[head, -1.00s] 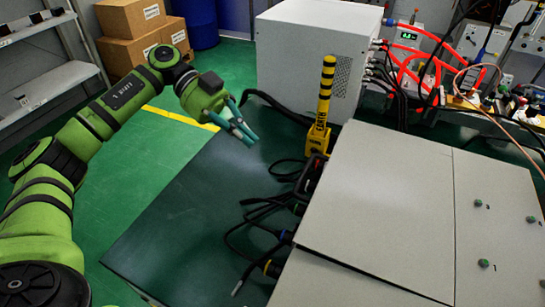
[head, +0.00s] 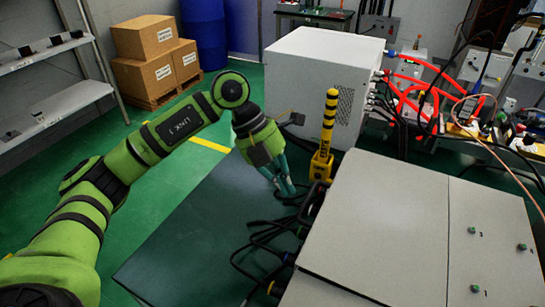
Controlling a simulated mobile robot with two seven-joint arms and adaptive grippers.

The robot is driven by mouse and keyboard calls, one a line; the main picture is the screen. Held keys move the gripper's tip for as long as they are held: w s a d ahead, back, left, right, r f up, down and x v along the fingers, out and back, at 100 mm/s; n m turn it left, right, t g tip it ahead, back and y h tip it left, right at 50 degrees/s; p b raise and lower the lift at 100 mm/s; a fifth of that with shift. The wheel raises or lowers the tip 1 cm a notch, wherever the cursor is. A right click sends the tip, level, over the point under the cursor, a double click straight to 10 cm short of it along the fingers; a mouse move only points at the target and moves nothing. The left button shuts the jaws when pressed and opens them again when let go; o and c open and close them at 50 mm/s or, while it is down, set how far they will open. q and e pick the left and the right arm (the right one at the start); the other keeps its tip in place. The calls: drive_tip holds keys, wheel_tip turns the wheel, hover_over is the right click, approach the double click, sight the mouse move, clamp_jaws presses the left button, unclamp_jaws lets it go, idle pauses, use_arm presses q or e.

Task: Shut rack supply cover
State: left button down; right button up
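A light grey cabinet with flat panels fills the lower right of the head view. Its large plain panel (head: 380,220) lies left of a narrower panel (head: 490,245) with several small green knobs. Which panel is the rack supply cover, I cannot tell for sure. A dark gap runs along the plain panel's lower edge. My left gripper (head: 284,181) points down over the dark green table, left of the yellow-black post and apart from the cabinet. Its teal fingers are close together with nothing visible between them; their opening is unclear. My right gripper is out of view.
A yellow-black striped post (head: 327,135) stands between my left gripper and the cabinet. Black cables (head: 262,245) lie along the cabinet's left side. A white box unit (head: 322,85) stands behind. The dark green table (head: 190,240) is clear at left.

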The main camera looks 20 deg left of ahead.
use_arm(q)
drive_tip(key=x, duration=0.3)
drive_tip(key=shift+d+f+p, duration=0.2)
drive_tip(key=shift+p, duration=0.15)
wheel_tip(320, 180, down, 2)
drive_tip(key=b, duration=0.2)
drive_tip(key=shift+s+a+f+h+b, duration=0.15)
drive_tip(key=shift+f+h+b, duration=0.05)
drive_tip(key=shift+h+b, duration=0.2)
drive_tip(key=shift+f, duration=0.1)
